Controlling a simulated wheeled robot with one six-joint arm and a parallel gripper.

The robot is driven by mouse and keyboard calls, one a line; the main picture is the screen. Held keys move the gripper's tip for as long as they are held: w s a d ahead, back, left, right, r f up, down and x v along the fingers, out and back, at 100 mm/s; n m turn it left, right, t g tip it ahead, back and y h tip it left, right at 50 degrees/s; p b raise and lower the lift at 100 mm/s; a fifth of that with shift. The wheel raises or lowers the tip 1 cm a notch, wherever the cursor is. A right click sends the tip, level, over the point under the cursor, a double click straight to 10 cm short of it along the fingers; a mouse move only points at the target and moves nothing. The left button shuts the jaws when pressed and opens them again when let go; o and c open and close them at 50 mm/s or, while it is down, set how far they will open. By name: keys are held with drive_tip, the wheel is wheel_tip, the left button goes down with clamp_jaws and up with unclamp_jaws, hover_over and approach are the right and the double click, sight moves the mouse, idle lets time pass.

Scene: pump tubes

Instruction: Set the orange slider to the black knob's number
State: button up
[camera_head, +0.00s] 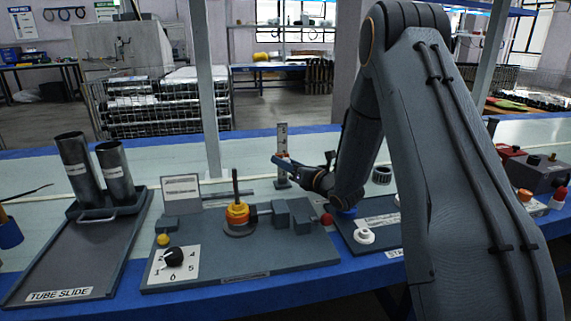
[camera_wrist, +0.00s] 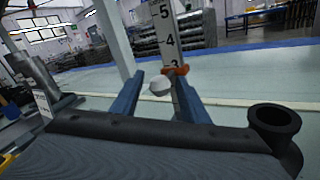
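The black knob (camera_head: 174,257) sits on a white numbered card at the front left of the grey board. Its white marking points leftward, but I cannot read the exact number. The upright white scale (camera_head: 282,140) stands behind the board; the wrist view shows 5, 4 and 3 from top down. The orange slider (camera_wrist: 176,71) is on this scale at the 3, partly covering it. A pale rounded grip (camera_wrist: 160,87) projects in front of it. My gripper (camera_wrist: 161,80) is open, with blue fingers on either side of the grip in the picture; contact is not visible.
The board (camera_head: 290,255) also carries an orange-and-black post (camera_head: 238,215), grey blocks and a yellow button (camera_head: 163,240). A tube slide tray (camera_head: 75,262) with two tubes stands left. A dark flanged pipe (camera_wrist: 273,122) is at right in the wrist view.

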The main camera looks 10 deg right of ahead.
clamp_jaws()
drive_tip(key=shift+a+f+b, duration=0.15)
drive_tip(key=shift+f+b, duration=1.2)
drive_tip(key=shift+f, duration=0.75)
drive_tip(key=shift+a, duration=0.1)
drive_tip(key=shift+o, duration=0.5)
unclamp_jaws()
drive_tip(key=shift+a+r, duration=0.1)
drive_tip(key=shift+d, duration=0.3)
drive_tip(key=shift+d, duration=0.1)
